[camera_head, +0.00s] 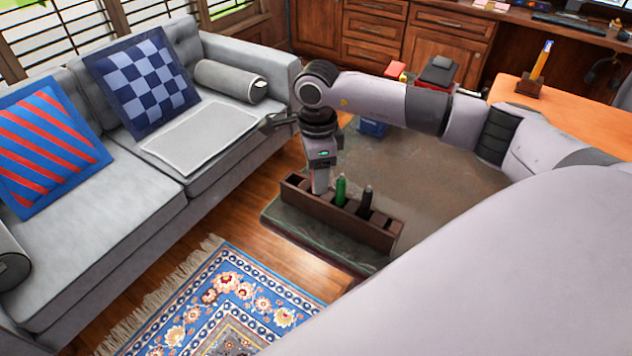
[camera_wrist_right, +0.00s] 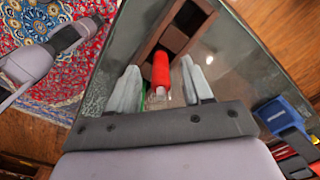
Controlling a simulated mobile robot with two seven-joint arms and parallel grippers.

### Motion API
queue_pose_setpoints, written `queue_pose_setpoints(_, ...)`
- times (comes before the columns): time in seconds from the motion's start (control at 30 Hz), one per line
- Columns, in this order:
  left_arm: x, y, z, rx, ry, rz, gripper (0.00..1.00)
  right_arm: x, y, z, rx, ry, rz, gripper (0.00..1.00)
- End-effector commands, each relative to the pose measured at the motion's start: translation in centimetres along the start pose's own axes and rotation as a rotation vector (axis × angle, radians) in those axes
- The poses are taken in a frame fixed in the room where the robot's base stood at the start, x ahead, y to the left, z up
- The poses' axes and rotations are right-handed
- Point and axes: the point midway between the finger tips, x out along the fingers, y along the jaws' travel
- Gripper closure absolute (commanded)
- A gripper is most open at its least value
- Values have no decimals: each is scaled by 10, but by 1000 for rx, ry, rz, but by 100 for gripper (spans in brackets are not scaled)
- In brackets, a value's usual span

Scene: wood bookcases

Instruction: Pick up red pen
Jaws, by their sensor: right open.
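The red pen (camera_wrist_right: 161,68) stands in a dark wooden holder (camera_head: 325,212) with several compartments, and the holder (camera_wrist_right: 206,13) also shows in the wrist view. My right gripper (camera_wrist_right: 162,78) is open above the holder, its two fingers on either side of the red pen with visible gaps. In the head view my right gripper (camera_head: 320,188) points down at the holder's left part and hides the red pen. A green pen (camera_head: 341,190) and a black pen (camera_head: 366,198) stand to its right.
The holder stands near the edge of a dark coffee table (camera_head: 440,190). A blue container (camera_head: 373,128) is at the table's far end. A grey sofa (camera_head: 110,260) is left, a patterned rug (camera_head: 225,305) in front. The table's middle is mostly clear.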

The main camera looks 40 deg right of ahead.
Motion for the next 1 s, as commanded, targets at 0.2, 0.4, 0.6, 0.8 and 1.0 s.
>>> queue_pose_setpoints(0.2, -2, 0, -2, 0, 0, 0, 57, 19, -1, 0, 1, -2, -1, 50)
queue_pose_setpoints(0.4, -1, 0, -2, 0, 0, 0, 57, 20, -1, 1, 1, -2, -1, 50)
queue_pose_setpoints(0.6, -1, 0, -2, 0, 0, 0, 57, 19, -1, 1, 0, -3, -1, 100)
queue_pose_setpoints(0.8, -1, 0, -2, 0, 0, 0, 57, 19, -1, 1, 0, -3, -1, 100)
queue_pose_setpoints(1.0, -1, 0, -1, 0, 0, 0, 57, 14, -1, 1, 0, -4, -1, 100)
